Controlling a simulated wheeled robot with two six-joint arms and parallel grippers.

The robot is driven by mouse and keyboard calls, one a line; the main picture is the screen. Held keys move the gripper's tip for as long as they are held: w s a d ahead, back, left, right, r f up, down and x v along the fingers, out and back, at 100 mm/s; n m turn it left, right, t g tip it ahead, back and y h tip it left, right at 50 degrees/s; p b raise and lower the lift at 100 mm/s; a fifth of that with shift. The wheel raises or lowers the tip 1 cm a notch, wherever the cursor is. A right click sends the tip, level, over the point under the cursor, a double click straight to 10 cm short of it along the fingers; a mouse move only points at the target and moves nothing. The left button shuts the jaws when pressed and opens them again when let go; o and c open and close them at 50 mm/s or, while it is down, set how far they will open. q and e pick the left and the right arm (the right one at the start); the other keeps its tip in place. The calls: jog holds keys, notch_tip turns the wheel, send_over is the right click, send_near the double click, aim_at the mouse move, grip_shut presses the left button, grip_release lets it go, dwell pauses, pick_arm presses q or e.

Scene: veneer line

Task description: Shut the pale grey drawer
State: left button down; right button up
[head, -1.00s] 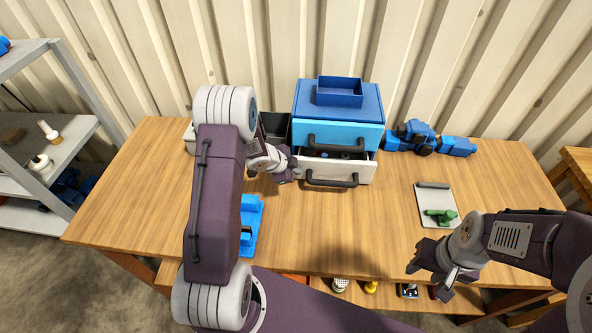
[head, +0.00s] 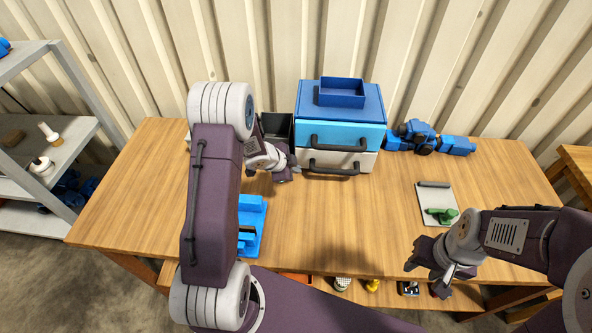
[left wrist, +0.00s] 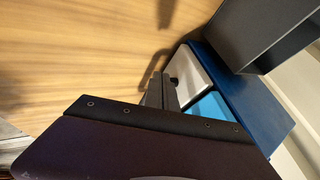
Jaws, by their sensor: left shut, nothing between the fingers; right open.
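The pale grey drawer (head: 360,164) is the lower drawer of a blue cabinet at the back of the table. Its front now lies about flush under the bright blue upper drawer (head: 342,134), and no opening shows above it. It also shows in the left wrist view (left wrist: 187,75). My left gripper (head: 294,174) is shut and empty, at the left end of the drawer front; whether it touches cannot be told. My right gripper (head: 428,266) is open and empty over the table's front right edge.
A blue tray (head: 342,100) sits on the cabinet. A dark bin (head: 275,127) stands left of it. Blue parts (head: 417,135) lie to the right, and a pale board (head: 433,200) with a green item lies further forward. The table's middle front is clear.

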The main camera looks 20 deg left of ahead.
pick_arm(q)
jog(key=p+v, duration=0.2)
jog(key=v, duration=0.5)
jog(key=w+d+r+t+b, duration=0.1)
jog(key=w+d+r+b, duration=0.1)
jog(key=d+r, duration=0.45)
jog(key=s+f+n+g+y, duration=0.1)
jog(key=s+f+n+g, duration=0.1)
jog(key=s+n, duration=0.5)
jog(key=s+f+n+g+y, duration=0.1)
jog(key=s+n+g, duration=0.3)
jog(key=s, duration=0.9)
jog(key=f+n, duration=0.1)
jog(key=n, duration=0.2)
jog(key=shift+s+f+g+y, duration=0.2)
jog(key=shift+f+g+y, duration=0.1)
jog(key=shift+g, duration=0.1)
pick_arm(e)
jog(key=shift+w+f, duration=0.25)
jog(key=shift+w, duration=0.35)
pick_arm(q)
jog(key=shift+a, duration=0.15)
